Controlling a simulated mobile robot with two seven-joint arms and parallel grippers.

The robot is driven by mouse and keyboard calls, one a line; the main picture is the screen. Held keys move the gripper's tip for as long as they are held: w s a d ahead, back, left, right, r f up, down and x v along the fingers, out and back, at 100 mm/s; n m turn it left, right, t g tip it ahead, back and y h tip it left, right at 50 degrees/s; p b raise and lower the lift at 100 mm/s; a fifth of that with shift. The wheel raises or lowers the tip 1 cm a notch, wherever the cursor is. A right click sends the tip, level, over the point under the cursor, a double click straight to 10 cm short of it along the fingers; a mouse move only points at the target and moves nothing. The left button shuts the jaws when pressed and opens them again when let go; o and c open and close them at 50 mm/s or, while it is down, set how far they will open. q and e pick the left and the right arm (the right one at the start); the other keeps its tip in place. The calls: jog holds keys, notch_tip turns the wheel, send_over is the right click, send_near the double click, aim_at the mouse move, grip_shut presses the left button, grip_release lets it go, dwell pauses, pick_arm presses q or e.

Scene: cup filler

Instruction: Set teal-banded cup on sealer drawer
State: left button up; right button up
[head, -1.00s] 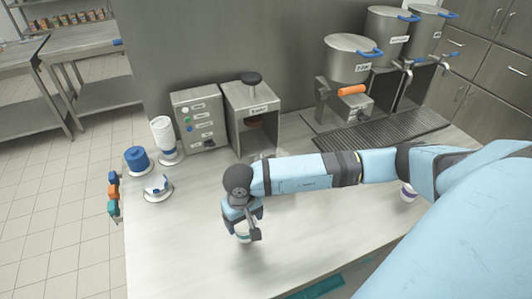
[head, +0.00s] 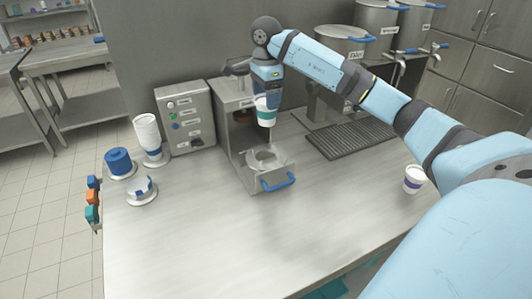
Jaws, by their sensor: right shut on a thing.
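The teal-banded cup (head: 266,112) is white with a teal band and hangs upright in my right gripper (head: 267,97), which is shut on it. The cup is held in the air, above and behind the sealer drawer (head: 283,174). The drawer is pulled out from the sealer (head: 229,125), with a round holder on it and a blue handle in front. The holder shows no cup in it. My left gripper is not in view.
A purple-banded cup (head: 414,179) stands on the counter at right. A control box (head: 186,120), cup stack (head: 148,135) and blue roll (head: 119,162) stand at left. Metal pots (head: 381,20) and a drip grate (head: 350,138) are behind. The front counter is clear.

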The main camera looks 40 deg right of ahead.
aim_at(266, 117)
jog(key=shift+f+p, duration=0.55)
jog(key=shift+f, duration=9)
jog(key=o, duration=1)
jog(key=shift+r, duration=0.15)
notch_tip(266, 117, up, 12)
jog(key=shift+f+b, duration=0.1)
jog(key=shift+b, duration=0.45)
